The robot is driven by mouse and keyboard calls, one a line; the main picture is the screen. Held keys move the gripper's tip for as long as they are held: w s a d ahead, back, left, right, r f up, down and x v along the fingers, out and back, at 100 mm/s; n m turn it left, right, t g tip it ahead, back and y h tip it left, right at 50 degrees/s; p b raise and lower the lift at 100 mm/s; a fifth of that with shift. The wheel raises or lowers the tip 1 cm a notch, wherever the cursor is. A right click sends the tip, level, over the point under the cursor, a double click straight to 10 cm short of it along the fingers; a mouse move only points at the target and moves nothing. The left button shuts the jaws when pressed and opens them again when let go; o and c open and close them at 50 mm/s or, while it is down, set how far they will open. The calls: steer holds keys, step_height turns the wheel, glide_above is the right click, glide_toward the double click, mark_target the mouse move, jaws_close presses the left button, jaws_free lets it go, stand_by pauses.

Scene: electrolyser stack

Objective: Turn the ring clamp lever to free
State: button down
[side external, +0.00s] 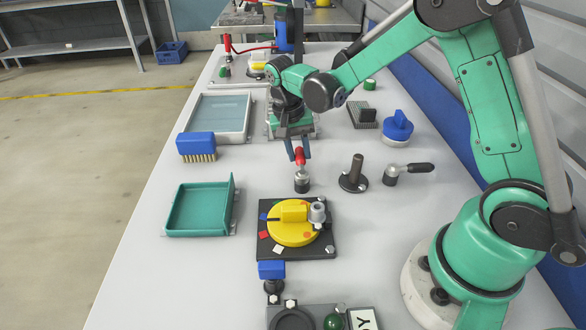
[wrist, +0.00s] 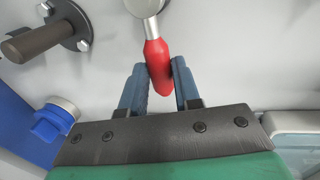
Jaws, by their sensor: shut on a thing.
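A lever with a red handle (side external: 300,157) stands on a small dark round base (side external: 302,184) with a metal collar, near the middle of the bench. My gripper (side external: 297,150) reaches down to it from behind, its two blue fingers at the upper part of the handle. In the wrist view the red handle (wrist: 157,50) lies between the fingers of my gripper (wrist: 159,68), and its metal end runs out at the top edge. The gripper is shut on the handle. The pictures do not show which position the lever's markings give.
A yellow dial on a black plate (side external: 328,246) is in front. A green tray (side external: 170,226) and a blue brush (side external: 196,143) are at left. Bench between is clear.

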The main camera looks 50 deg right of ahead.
steer(key=shift+d, duration=0.1)
steer(key=c, duration=0.6)
jaws_free()
steer(key=shift+r, duration=0.1)
steer(key=shift+w+a+r, duration=0.15)
steer(key=shift+r, duration=0.75)
steer(key=shift+w+a+r, duration=0.1)
steer(key=shift+r, duration=0.75)
steer(key=shift+w+a+r, duration=0.15)
steer(key=shift+r, duration=0.75)
step_height(320, 180, up, 5)
steer(key=n+t, duration=0.4)
glide_above(302, 171)
steer(key=s+n+t, duration=0.1)
steer(key=s+a+n+t+y, duration=0.1)
steer(key=s+n+t, duration=0.1)
steer(key=s+a+n+t, duration=0.1)
steer(key=s+n, duration=0.1)
steer(key=shift+a+r+t+y, duration=0.15)
steer(key=shift+r+t+y, duration=0.15)
steer(key=shift+t, duration=0.1)
